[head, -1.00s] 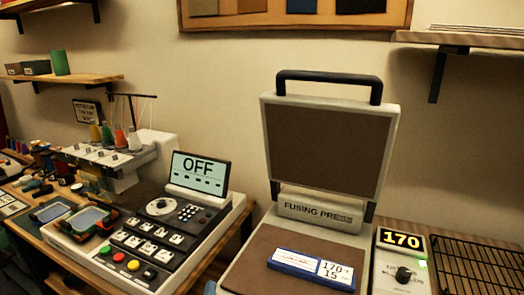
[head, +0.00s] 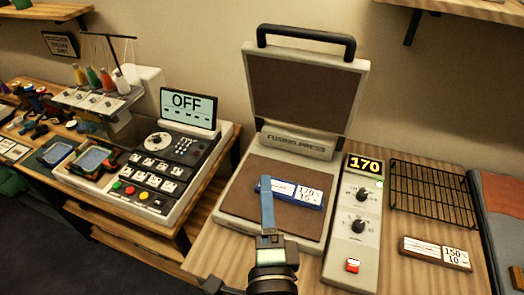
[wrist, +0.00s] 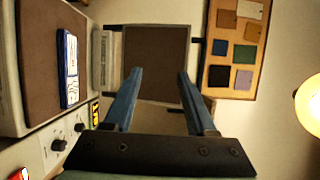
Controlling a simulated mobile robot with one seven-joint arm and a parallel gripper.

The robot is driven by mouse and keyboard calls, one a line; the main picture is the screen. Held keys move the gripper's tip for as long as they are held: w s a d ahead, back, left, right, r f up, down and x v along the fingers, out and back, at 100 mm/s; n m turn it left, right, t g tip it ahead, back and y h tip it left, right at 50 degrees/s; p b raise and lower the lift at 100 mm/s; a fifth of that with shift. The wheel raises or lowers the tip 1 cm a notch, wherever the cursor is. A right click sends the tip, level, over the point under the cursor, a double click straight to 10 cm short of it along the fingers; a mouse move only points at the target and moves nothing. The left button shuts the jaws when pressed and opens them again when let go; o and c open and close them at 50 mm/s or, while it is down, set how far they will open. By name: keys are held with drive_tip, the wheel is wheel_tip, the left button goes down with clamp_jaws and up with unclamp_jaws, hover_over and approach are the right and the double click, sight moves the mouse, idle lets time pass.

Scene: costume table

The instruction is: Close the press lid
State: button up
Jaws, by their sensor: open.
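The fusing press lid (head: 303,98) stands upright, tilted back and open, with a black bar handle (head: 306,38) along its top edge. It also shows in the wrist view (wrist: 155,50), beyond and between my fingers, with the picture turned sideways. The press base (head: 240,205) is grey with a brown pad (head: 262,172). A blue-edged card (head: 300,195) marked 170 lies on the pad. My gripper (head: 266,190) is in front of the press and overlaps the pad and card in the head view. In the wrist view its blue fingers (wrist: 159,73) are apart and empty.
The control panel (head: 357,215), reading 170, stands right of the base. An embroidery machine (head: 150,170) with an OFF screen is at left. A swatch board (wrist: 236,45) hangs on the wall.

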drive_tip(key=w+p, duration=0.3)
drive_tip(key=w, duration=0.6)
drive_tip(key=shift+a, duration=0.4)
drive_tip(key=shift+r, duration=0.1)
clamp_jaws()
idle(0.7)
drive_tip(key=c, duration=0.9)
unclamp_jaws()
drive_tip(key=o, duration=0.9)
